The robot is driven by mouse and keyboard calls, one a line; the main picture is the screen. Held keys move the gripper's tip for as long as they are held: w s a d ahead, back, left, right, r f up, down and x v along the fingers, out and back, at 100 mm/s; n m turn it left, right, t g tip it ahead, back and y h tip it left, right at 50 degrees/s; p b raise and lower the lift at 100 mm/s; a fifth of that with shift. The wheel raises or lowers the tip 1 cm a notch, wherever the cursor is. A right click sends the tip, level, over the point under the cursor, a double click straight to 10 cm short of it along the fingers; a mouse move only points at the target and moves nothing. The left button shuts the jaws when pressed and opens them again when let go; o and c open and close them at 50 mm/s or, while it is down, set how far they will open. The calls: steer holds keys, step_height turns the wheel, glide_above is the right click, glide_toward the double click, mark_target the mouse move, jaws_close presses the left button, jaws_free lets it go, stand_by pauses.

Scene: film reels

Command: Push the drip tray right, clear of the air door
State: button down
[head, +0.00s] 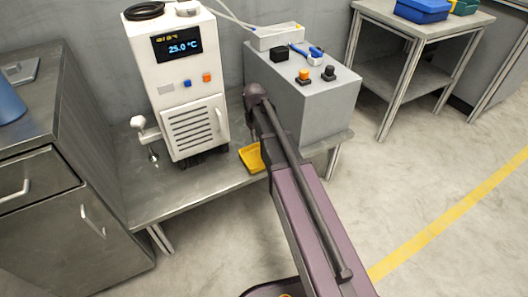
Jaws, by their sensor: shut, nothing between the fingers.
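The yellow drip tray (250,159) lies on the metal bench, just right of the white machine's lower right corner. A narrow gap of bare bench shows between it and the machine. My arm covers the tray's right part. The air door (192,130) is the slatted panel with a handle low on the front of the white machine (170,70), and it looks shut. No part of the tray shows in front of the door. My gripper is not visible; my raised arm reaches over the bench and hides what lies behind it.
A grey control box (310,110) with knobs stands right of the machine, behind my arm. A tap-like fitting (148,135) sticks out at the machine's left. Bare bench (190,188) lies in front of the machine. A steel cabinet (70,170) stands at left.

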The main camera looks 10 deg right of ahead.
mark_target(255, 160)
steer(key=m, duration=1.8)
steer(key=shift+a, duration=0.15)
step_height(255, 160, down, 10)
steer(key=b, duration=1)
steer(key=shift+w+d, duration=0.3)
steer(key=shift+d, duration=0.7)
steer(key=shift+w+d, duration=0.3)
steer(key=shift+d, duration=0.65)
steer(key=shift+w+r, duration=0.1)
